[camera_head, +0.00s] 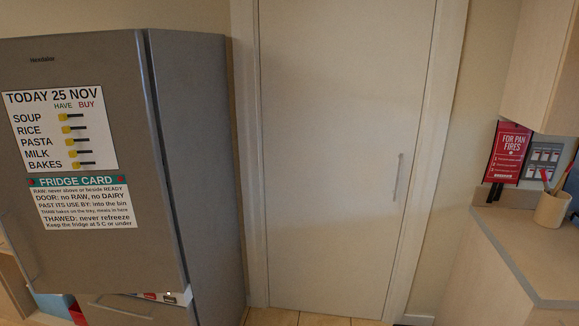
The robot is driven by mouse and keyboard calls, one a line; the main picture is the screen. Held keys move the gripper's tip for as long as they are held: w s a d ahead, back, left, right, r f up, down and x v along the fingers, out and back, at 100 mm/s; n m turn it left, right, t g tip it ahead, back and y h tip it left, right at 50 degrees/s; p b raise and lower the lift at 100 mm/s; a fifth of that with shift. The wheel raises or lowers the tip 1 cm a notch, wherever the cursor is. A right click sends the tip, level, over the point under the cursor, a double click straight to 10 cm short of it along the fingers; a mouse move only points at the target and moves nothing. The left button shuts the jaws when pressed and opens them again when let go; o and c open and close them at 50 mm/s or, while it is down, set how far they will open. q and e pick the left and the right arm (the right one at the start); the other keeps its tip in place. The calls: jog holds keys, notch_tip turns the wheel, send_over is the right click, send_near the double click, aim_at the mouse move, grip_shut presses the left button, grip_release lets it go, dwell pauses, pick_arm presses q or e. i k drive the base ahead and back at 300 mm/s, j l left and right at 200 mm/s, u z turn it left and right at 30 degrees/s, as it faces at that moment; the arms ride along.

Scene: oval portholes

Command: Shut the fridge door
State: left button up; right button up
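The grey fridge (190,170) stands at the left. Its upper door (150,255) faces me and carries a shopping list (60,130) and a fridge card (85,205). A vertical handle (17,250) is at the door's left edge, partly cut off by the frame. The door's lower edge seems to stand out from the lower front (135,312), so it looks ajar; the size of any gap cannot be told. Neither of my grippers is in view.
A closed white door (330,150) is straight ahead. A counter (500,240) with a utensil pot (552,208) and a red fire sign (508,152) is at the right. Blue (55,304) and red items show below the fridge door at bottom left. Tiled floor shows at bottom middle.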

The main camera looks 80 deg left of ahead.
aim_at(106, 226)
jog(key=u, duration=4.25)
